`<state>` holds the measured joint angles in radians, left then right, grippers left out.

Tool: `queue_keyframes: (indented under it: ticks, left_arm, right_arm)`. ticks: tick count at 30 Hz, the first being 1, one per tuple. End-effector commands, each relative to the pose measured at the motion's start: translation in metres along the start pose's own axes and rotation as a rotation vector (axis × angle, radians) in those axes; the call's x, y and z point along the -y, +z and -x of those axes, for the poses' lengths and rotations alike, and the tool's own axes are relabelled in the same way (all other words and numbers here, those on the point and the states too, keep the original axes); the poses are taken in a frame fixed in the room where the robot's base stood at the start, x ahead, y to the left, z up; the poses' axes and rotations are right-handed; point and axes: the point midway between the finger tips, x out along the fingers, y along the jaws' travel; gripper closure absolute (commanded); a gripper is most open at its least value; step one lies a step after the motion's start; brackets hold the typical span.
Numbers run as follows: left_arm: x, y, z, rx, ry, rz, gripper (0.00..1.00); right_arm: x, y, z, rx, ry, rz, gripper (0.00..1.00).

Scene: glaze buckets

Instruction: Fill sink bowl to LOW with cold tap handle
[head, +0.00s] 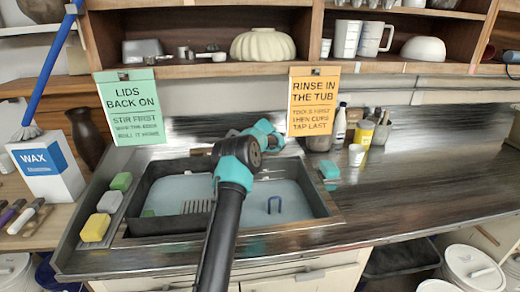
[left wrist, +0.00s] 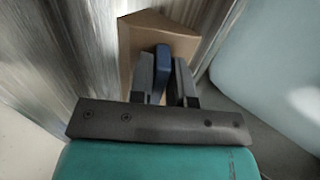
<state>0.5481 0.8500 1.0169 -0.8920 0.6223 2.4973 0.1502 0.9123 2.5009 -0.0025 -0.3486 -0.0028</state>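The sink bowl (head: 322,200) is a dark-rimmed basin set in the counter, with a pale blue, water-like surface inside. I cannot make out a LOW mark or a running stream. My left arm crosses the bowl in the head view and hides part of it; its gripper is hidden there behind the wrist. In the left wrist view the blue cold tap handle (left wrist: 163,68) stands between the two dark fingers of my left gripper (left wrist: 162,82), which look closed on it. A tan block (left wrist: 158,22) is just behind the handle. My right gripper is not seen.
Sponges (head: 95,227) lie on the sink's left ledge and a teal block (head: 330,170) on its right. Bottles (head: 340,122) and a cup (head: 356,155) stand back right. The right counter (head: 430,185) is clear.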

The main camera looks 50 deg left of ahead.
Motion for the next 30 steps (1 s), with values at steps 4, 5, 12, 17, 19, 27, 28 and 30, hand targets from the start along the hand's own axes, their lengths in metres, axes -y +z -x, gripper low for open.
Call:
queue_keyframes:
  ticks: [4, 5, 12, 17, 19, 27, 28, 30]
  left_arm:
    - [0.0, 0.0, 0.0001, 0.0, 0.0, 0.0, 0.97]
    - [0.0, 0.0, 0.0001, 0.0, 0.0, 0.0, 1.0]
    - [0.0, 0.0, 0.0001, 0.0, 0.0, 0.008, 1.0]
    - [-0.0008, -0.0001, 0.0001, -0.001, 0.0, 0.077, 1.0]
    - [-0.0014, -0.0001, 0.0001, -0.001, 0.0, 0.129, 1.0]
    - [-0.0035, -0.0008, 0.0001, -0.002, 0.0, 0.359, 1.0]
    - [-0.0037, -0.0009, 0.0001, -0.002, 0.0, 0.379, 1.0]
    - [-0.0041, -0.0011, 0.0001, -0.002, 0.0, 0.417, 1.0]
  right_arm:
    - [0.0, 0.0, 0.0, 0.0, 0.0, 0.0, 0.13]
    - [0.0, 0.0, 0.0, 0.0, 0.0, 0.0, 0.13]
    - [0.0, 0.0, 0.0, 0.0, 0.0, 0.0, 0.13]
    - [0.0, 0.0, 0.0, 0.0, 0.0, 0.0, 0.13]
    - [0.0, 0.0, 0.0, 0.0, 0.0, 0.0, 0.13]
    - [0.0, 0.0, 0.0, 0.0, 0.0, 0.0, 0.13]
    - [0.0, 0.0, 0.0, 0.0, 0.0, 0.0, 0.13]
    - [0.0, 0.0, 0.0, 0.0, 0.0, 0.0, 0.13]
